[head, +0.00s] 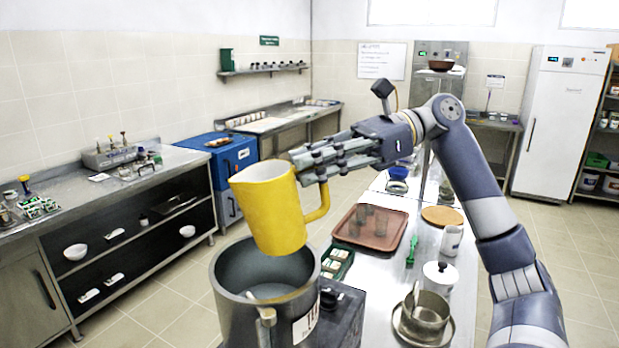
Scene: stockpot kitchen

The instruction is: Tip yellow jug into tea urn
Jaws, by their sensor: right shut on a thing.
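The yellow jug (268,210) hangs in the air over the tea urn, slightly tilted, with its handle to the right. My right gripper (304,166) is shut on the jug near the top of its handle side; the exact contact is partly hidden by the fingers. The tea urn (233,310) is a large grey open pot at the bottom centre, with a pale patch visible inside at its bottom. The jug's lower end is above the urn's far rim area. I see no stream from the jug. My left gripper is not in view.
Right of the urn stands a steel counter with a brown tray (345,233) of glasses, a green box (337,262), a white lidded pot (440,277), a steel pan (426,316) and a white mug (452,240). A left-hand counter (60,222) holds small items. Open floor lies between.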

